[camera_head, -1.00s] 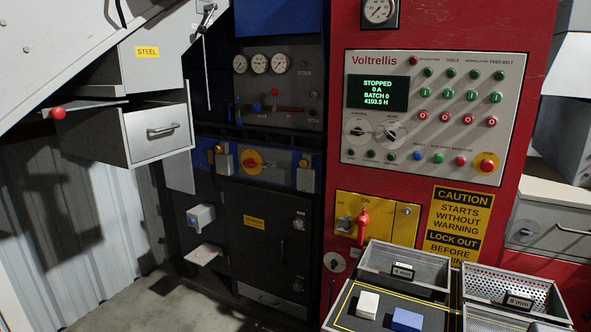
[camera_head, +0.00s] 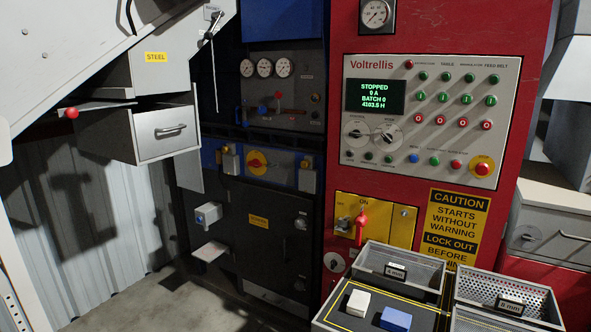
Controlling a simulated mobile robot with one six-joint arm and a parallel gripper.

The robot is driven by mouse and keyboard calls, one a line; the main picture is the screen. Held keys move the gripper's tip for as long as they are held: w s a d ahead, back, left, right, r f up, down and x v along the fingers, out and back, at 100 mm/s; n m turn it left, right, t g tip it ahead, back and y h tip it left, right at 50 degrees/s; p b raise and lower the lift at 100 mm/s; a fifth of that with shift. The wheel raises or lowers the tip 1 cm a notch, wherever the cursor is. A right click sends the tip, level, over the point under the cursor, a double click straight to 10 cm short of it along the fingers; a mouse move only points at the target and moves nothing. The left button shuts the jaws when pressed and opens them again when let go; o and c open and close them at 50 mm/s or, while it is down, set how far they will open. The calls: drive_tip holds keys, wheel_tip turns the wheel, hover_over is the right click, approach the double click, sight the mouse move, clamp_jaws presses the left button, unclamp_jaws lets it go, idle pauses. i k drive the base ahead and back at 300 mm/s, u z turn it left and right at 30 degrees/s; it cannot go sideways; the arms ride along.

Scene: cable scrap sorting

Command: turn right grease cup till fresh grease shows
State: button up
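Two small brass-topped fittings that look like grease cups sit either side of a yellow plate with a red knob on the dark machine. The right one (camera_head: 305,164) is on a grey block beside the red cabinet, and the left one (camera_head: 225,152) is on a similar block. Both are small and far off. I cannot make out any grease on either. My gripper is not in view.
A red cabinet (camera_head: 340,120) with a control panel reading STOPPED stands at the right. A drawer (camera_head: 150,140) juts out at upper left. Concrete floor shows clear at lower left.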

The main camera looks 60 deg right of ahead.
sight(305, 164)
drive_tip(key=z, duration=0.15)
drive_tip(key=i, duration=0.95)
drive_tip(key=u, duration=0.1)
